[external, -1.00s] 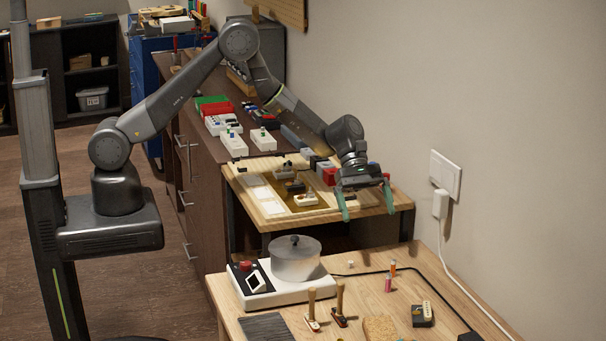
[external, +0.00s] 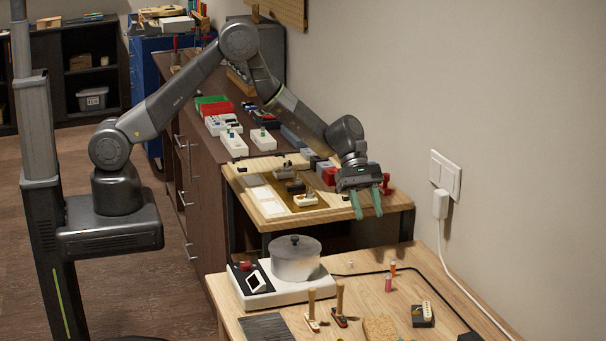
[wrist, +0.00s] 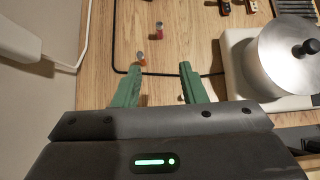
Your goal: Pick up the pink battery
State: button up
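The pink battery (external: 388,284) stands upright on the near wooden table, and it also shows in the wrist view (wrist: 159,31) beyond my fingertips. An orange battery (external: 393,268) stands close to it, and in the wrist view it (wrist: 141,60) is nearer my left-hand finger. My gripper (external: 367,213) is above and behind both batteries in the external view, with its green fingers pointing down. In the wrist view my gripper (wrist: 160,68) has its fingers apart with nothing between them. It touches neither battery.
A white device (external: 285,290) with a grey pot (external: 296,259) stands left of the batteries. A black cable (wrist: 115,45) runs around them on the table (external: 360,305). The wall with a white plug (external: 440,204) is to the right. Brushes and small parts lie nearer the camera.

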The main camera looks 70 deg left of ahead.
jog(key=s+d+f+m+y+b, duration=0.2)
jog(key=s+d+f+m+b, duration=0.1)
jog(key=d+m+b, duration=0.15)
jog(key=m+t+y+b, duration=0.6)
jog(key=m+b, duration=0.5)
jog(key=m, duration=0.5)
send_near(392, 291)
jog(key=shift+w+d+f+p, duration=0.1)
jog(key=shift+w+f+p, duration=0.05)
jog(key=shift+w+p, duration=0.15)
jog(key=shift+w+f+p, duration=0.15)
jog(key=shift+w, duration=0.3)
jog(key=shift+w+x, duration=0.15)
jog(key=shift+x, duration=1.3)
jog(key=shift+w+x, duration=0.15)
jog(key=shift+x, duration=1.35)
jog(key=shift+r, duration=0.2)
grip_shut()
